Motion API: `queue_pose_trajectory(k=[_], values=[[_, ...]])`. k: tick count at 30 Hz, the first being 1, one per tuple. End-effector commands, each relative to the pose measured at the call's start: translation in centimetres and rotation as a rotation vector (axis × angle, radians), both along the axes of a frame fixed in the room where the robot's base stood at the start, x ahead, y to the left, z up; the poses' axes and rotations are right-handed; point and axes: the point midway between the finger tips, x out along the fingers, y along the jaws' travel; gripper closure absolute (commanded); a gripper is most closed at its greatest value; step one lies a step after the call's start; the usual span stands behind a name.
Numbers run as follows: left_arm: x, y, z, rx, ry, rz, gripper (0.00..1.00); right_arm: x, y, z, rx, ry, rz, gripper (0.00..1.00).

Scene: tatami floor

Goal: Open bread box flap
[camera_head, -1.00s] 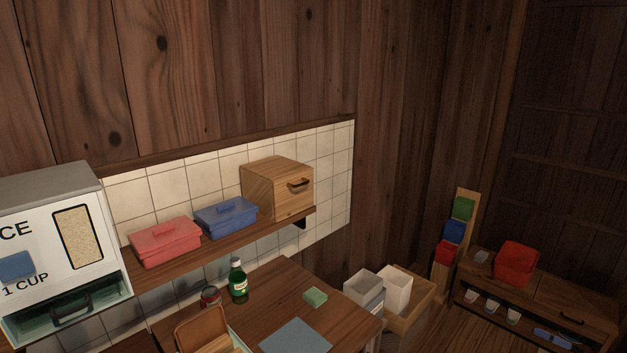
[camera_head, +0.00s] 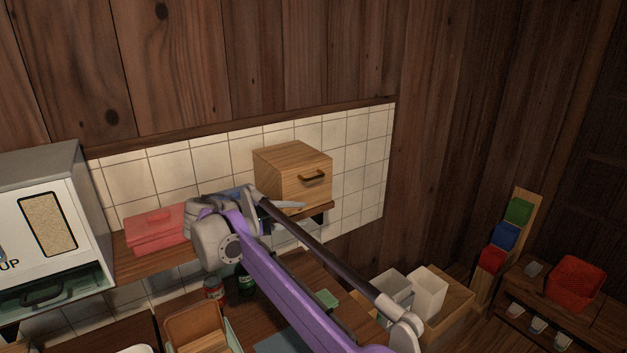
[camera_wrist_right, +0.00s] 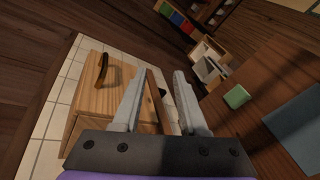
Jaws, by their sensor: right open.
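The bread box (camera_head: 285,165) is a light wooden box on the wall shelf. Its front flap (camera_head: 308,190) looks shut and carries a dark curved handle (camera_head: 312,176). In the right wrist view the box (camera_wrist_right: 98,100) lies at the left, with its handle (camera_wrist_right: 102,70) standing out from the flap. My right gripper (camera_head: 288,205) is by the box's lower front, below and left of the handle. In the wrist view its two fingers (camera_wrist_right: 158,82) are apart, with nothing held, and the handle is left of both. My left gripper is not in view.
A red lidded box (camera_head: 155,230) sits on the shelf; a blue one (camera_head: 233,193) is mostly hidden by my arm. A rice dispenser (camera_head: 45,225) stands at the left. Below are a green bottle (camera_head: 246,284) and a green block (camera_head: 327,298) on the table. White bins (camera_head: 428,292) stand at right.

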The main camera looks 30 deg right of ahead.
Motion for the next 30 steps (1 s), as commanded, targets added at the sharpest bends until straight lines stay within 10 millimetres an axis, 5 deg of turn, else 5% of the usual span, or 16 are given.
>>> queue_pose_trajectory(k=[6, 13, 30], values=[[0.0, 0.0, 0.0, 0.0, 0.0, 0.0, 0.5, 4.5, 1.6, 3.3, -0.258, 0.045, -0.028, 0.58], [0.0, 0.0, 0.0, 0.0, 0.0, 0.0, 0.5, 5.6, 2.0, 4.4, -0.347, 0.053, -0.045, 0.58], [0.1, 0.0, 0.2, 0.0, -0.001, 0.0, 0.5, 6.2, -7.2, 4.4, -0.347, 0.052, -0.047, 0.58]])
